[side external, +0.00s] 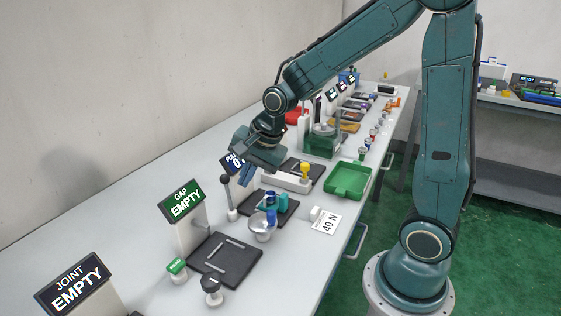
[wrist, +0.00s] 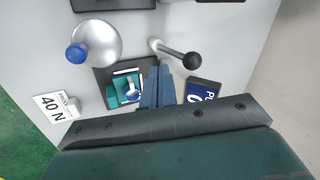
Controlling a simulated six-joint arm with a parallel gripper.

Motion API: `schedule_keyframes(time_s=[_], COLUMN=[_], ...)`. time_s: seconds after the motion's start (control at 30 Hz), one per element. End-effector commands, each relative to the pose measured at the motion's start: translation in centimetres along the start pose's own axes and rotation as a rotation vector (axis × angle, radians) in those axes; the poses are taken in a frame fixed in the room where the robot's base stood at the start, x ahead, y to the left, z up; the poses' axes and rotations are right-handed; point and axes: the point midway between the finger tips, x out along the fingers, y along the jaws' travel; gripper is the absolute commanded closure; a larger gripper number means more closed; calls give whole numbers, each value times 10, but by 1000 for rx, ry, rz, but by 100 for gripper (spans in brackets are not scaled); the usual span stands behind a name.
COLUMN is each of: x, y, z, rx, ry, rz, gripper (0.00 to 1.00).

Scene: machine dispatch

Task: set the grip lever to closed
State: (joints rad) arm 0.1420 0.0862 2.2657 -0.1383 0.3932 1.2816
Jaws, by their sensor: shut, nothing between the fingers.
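A lever with a black ball knob (side external: 225,180) stands on a small white base beside the pull tester; it looks like the grip lever. In the wrist view the lever (wrist: 174,51) runs from its white pivot toward the right, knob nearest the PULL display. The pull tester's dark base (side external: 285,212) carries a teal clamp (wrist: 114,97) with a blue and white part at it. My gripper (side external: 246,180) is shut and empty, above the table close to the lever and the display. In the wrist view its blue fingertips (wrist: 157,70) are together, between the clamp and the lever, apart from the knob.
A PULL display (wrist: 203,90) stands close by the gripper. A silver dish with a blue knob (wrist: 97,45) and a "40 N" card (side external: 326,222) are near the clamp. A GAP EMPTY sign (side external: 184,200) and a green tray (side external: 349,181) stand on either side.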

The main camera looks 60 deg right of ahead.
Motion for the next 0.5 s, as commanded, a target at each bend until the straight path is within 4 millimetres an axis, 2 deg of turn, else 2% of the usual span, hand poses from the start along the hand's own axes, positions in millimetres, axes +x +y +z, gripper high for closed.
schedule_keyframes(time_s=[0.2,0.5], x=[5,6], y=[-15,-18], z=[0,-1], rx=[1,1], ry=[0,0], rz=[0,0], gripper=[100,100])
